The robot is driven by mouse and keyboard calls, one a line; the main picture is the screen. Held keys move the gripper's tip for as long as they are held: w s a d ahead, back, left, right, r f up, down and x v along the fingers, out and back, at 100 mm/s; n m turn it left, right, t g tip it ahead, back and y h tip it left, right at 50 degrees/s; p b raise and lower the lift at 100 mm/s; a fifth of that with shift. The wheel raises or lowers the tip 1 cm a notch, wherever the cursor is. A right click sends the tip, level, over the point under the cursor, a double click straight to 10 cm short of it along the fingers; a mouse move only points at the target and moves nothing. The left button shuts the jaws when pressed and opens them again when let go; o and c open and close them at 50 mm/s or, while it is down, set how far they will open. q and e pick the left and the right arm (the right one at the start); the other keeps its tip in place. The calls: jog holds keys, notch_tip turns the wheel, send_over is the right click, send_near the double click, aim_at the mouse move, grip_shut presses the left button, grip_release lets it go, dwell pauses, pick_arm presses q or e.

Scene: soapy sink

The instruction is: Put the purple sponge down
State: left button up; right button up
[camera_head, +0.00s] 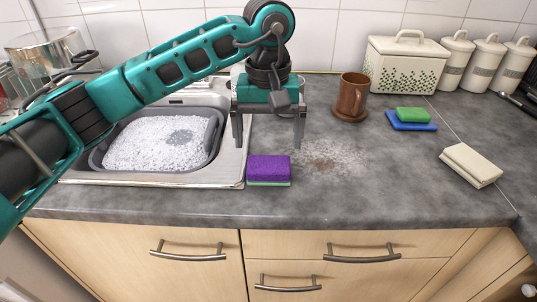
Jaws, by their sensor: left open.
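The purple sponge (269,168) lies flat on the grey counter, just right of the sink's metal edge. It has a purple top and a thin green layer below. My left gripper (268,143) is above and slightly behind the sponge with its two fingers spread wide. Nothing is between its fingertips. The sponge appears apart from the fingers. My right gripper does not show.
A sink (75,176) with a foam-filled tub (216,137) is at left. Whitish spill and brown crumbs (325,162) lie right of the sponge. A brown mug (351,97), green sponge (412,115) on a blue cloth (397,125), folded beige cloth (470,164) and bread box (405,65) stand farther right.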

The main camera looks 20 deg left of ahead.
aim_at(268, 162)
pick_arm(q)
notch_tip(268, 162, up, 5)
jog(key=shift+r, duration=0.1)
dwell(0.6)
